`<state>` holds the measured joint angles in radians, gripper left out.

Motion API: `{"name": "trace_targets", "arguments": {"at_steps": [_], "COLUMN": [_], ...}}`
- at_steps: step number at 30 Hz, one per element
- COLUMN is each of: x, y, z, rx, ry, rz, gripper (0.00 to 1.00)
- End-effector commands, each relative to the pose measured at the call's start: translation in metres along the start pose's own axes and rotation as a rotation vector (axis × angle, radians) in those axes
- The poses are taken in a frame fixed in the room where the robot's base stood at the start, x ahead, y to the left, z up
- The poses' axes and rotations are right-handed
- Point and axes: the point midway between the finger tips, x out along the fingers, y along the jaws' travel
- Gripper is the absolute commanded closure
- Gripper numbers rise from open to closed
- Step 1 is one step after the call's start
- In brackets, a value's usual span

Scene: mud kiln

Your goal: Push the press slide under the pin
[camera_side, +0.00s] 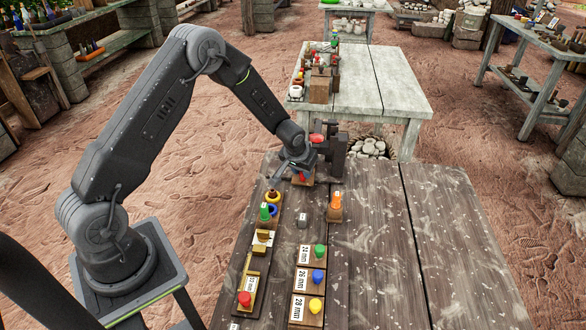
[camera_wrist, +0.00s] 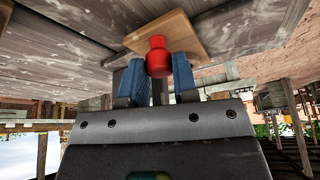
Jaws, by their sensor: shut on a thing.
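The press slide (camera_wrist: 175,36) is a flat wooden plate with a red knob (camera_wrist: 157,57) on it. In the wrist view the knob sits between the two blue fingers of my gripper (camera_wrist: 157,75), which is shut on it. In the side view my gripper (camera_side: 301,172) is low at the table's far edge, and the red knob shows below it. The dark press (camera_side: 337,152) stands just to the right of my gripper, with a red part (camera_side: 316,138) near its top. My gripper and wrist hide much of the slide and press, and I cannot make out the pin.
A long wooden board (camera_side: 257,262) with coloured knobs and rings lies on the table's left. An orange cone on a wooden base (camera_side: 335,207) and a small grey block (camera_side: 302,220) stand nearby. Several labelled blocks (camera_side: 311,282) stand in front. The table's right side (camera_side: 440,240) is clear.

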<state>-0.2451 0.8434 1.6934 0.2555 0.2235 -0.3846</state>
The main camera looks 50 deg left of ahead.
Motion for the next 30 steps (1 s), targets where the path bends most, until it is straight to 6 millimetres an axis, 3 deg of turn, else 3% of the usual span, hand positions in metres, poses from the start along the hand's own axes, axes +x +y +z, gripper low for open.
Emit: {"name": "trace_targets", "arguments": {"at_steps": [8, 9, 16, 24, 28, 30], "x": [0.0, 0.0, 0.0, -0.001, -0.012, -0.016], "y": [0.002, 0.002, 0.002, 0.001, 0.002, 0.002], "z": [0.0, 0.0, 0.0, -0.001, -0.001, 0.009], "rx": [-0.002, -0.002, -0.002, -0.002, -0.003, 0.001], "ry": [0.0, 0.0, 0.0, 0.001, 0.002, -0.001], "rz": [0.0, 0.0, 0.0, 0.0, 0.0, -0.001], "gripper": [1.0, 0.7, 0.48, 0.47, 0.47, 0.47]}}
